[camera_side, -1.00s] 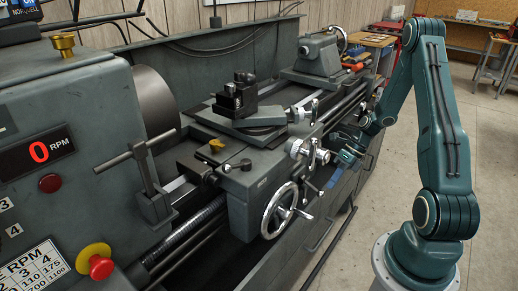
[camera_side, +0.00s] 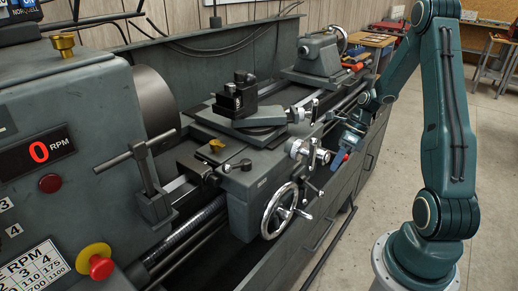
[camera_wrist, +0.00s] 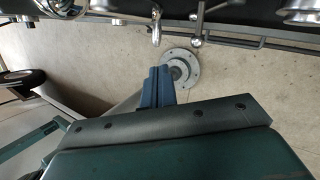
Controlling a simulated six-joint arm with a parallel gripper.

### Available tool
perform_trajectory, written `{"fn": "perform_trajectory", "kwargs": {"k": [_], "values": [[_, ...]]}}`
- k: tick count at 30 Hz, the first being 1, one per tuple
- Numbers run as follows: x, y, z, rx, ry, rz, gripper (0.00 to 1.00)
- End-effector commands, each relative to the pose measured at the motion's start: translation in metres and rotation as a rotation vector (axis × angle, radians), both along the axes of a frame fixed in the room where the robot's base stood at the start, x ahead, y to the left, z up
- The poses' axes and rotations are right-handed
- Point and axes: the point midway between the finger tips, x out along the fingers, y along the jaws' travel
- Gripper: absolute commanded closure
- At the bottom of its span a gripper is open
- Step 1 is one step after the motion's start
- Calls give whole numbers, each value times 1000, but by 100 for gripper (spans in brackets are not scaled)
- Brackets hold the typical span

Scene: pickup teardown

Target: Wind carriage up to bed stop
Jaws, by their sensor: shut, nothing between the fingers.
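The grey carriage (camera_side: 262,172) sits on the lathe bed, with its round chrome handwheel (camera_side: 282,211) on the front apron. A block with a T-handle, which looks like the bed stop (camera_side: 155,209), stands on the bed to the left of the carriage. A short stretch of bed shows between them, so they look apart. My gripper (camera_side: 345,147) is to the right of the handwheel and higher in the side view, away from its rim. Its blue-grey fingers (camera_wrist: 157,88) are closed together and empty in the wrist view.
A chrome dial (camera_side: 321,157) and small levers project from the carriage near my gripper. The tailstock (camera_side: 318,55) stands at the far end. The headstock display (camera_side: 38,153) reads 0 RPM. Open floor (camera_side: 385,205) lies on the right.

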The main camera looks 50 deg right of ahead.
Motion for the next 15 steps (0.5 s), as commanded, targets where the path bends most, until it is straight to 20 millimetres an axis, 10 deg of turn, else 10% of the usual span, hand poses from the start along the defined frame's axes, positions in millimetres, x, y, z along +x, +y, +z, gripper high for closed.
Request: {"fn": "perform_trajectory", "kwargs": {"k": [15], "values": [[17, 79, 101, -345, -261, 821, 100]]}}
